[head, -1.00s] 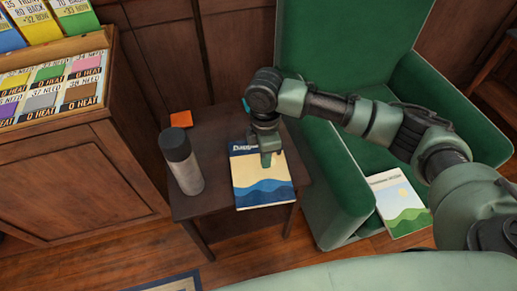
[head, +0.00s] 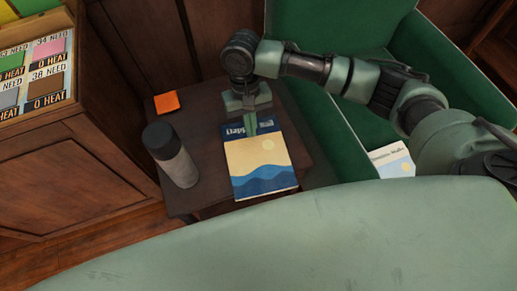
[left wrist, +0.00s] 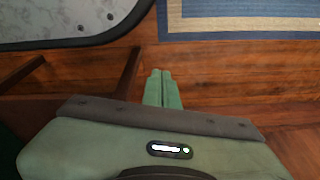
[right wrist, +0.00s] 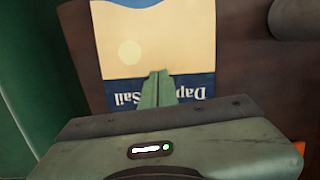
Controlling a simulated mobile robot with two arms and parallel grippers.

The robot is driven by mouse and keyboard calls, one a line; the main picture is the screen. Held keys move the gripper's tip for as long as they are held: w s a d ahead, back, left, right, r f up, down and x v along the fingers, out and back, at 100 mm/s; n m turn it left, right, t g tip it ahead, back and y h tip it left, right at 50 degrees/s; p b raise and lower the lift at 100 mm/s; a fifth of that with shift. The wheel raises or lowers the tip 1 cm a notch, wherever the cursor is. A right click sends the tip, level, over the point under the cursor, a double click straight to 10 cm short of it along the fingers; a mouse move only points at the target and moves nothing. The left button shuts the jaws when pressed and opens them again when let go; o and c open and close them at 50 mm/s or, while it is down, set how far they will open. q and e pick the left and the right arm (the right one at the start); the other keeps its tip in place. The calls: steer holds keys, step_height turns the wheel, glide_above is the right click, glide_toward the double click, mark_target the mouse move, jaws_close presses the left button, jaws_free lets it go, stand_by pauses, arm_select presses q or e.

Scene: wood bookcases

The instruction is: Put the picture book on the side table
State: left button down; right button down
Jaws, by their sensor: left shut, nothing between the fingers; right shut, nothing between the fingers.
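A picture book (head: 258,168) with a yellow sky, pale sun and blue waves lies flat on the dark wood side table (head: 212,150). Its title band is dark blue. My right gripper (head: 251,132) points down at the title end of the book, shut and empty. In the right wrist view its fingertips (right wrist: 158,80) overlap the title of the book (right wrist: 130,38); I cannot tell if they touch it. My left gripper (left wrist: 162,76) is shut and empty, above the wood floor; it does not show in the head view.
A grey bottle (head: 172,158) and an orange pad (head: 166,102) share the side table. A green armchair (head: 342,142) stands to the right, with another book (head: 392,161) at its front, partly hidden. A wooden display cabinet (head: 75,165) is at left.

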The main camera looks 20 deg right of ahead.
mark_target(260, 159)
steer(key=s, duration=0.6)
steer(key=shift+s, duration=0.4)
steer(key=shift+s+f, duration=0.15)
steer(key=shift+f, duration=0.1)
steer(key=shift+f+b, duration=0.25)
steer(key=shift+b, duration=0.15)
steer(key=shift+f+p, duration=0.15)
steer(key=shift+p, duration=0.45)
steer(key=shift+f, duration=0.15)
arm_select(q)
steer(key=shift+s+f, duration=0.65)
steer(key=shift+f, duration=0.2)
arm_select(e)
steer(key=shift+s+f, duration=0.1)
